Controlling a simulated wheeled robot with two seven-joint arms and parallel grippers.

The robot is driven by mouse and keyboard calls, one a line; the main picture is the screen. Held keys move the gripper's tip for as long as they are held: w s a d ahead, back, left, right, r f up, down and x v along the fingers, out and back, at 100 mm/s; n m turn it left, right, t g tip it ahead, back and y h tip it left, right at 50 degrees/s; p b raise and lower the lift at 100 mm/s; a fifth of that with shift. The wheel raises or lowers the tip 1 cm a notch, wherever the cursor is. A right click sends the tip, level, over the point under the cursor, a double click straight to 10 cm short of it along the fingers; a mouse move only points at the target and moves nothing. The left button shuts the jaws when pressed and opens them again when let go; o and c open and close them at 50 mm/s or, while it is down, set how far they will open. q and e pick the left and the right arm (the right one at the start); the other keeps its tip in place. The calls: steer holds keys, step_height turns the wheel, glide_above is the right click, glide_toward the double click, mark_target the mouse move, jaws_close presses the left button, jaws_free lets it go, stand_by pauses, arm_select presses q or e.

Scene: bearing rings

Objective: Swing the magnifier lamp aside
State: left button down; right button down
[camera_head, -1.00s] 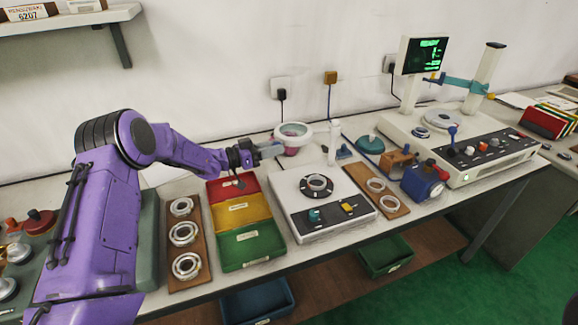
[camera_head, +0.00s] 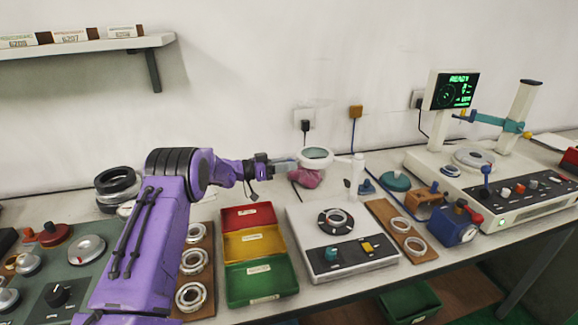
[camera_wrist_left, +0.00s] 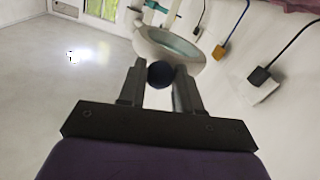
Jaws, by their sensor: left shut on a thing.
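The magnifier lamp's round pale head (camera_head: 315,153) with its clear lens shows at the middle of the head view, in front of the wall. In the left wrist view the lamp head (camera_wrist_left: 150,42) lies just beyond my fingertips. My left gripper (camera_head: 292,165) reaches in from the left, level with the lamp head. In the left wrist view my left gripper (camera_wrist_left: 158,82) is shut on a dark blue ball knob (camera_wrist_left: 160,73) at the near edge of the lamp head. My right gripper is not in view.
Below stand red, yellow and green bins (camera_head: 258,283), a white tester (camera_head: 362,262) and a wooden board with rings (camera_head: 388,212). A machine with a screen (camera_head: 454,92) stands right.

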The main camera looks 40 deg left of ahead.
arm_select(q)
steer(key=shift+w+a+r, duration=0.15)
steer(key=shift+a+r, duration=0.05)
steer(key=shift+r, duration=0.4)
steer(key=c, duration=1.1)
jaws_free()
steer(key=shift+w+f, duration=0.15)
steer(key=shift+f, duration=0.25)
steer(key=shift+a+f, duration=0.1)
steer(key=shift+f, duration=0.05)
steer(key=b+v, duration=0.1)
steer(key=v, duration=0.9)
steer(key=shift+s+b, duration=0.2)
steer(key=shift+b, duration=0.2)
